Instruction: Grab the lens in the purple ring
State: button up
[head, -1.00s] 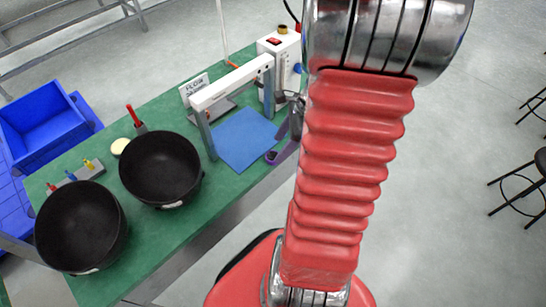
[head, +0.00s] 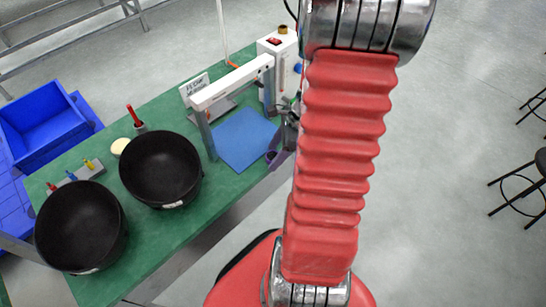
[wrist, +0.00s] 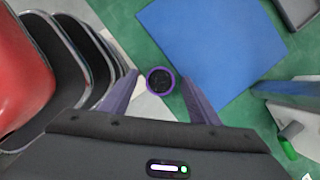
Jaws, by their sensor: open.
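The lens in the purple ring (wrist: 161,81) is a small dark disc with a purple rim. In the wrist view it lies near the edge of the green table, beside the blue mat. My gripper (wrist: 160,92) is open, with one purple finger to the left of the lens and one to the right. The lens shows between the fingertips, and I cannot tell whether either finger touches it. In the head view the lens (head: 270,156) is small at the table edge, and my gripper (head: 278,158) is partly hidden by my red arm.
The blue mat (head: 243,139) lies under a white-topped frame (head: 232,84). A white box with a red switch (head: 278,62) stands behind it. Two black bowls (head: 160,168) (head: 80,228) stand on the green table (head: 150,237). Blue crates (head: 42,128) are at the left.

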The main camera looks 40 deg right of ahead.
jog(key=shift+c, duration=0.5)
jog(key=c, duration=1.1)
notch_tip(320, 180, up, 10)
dwell(0.6)
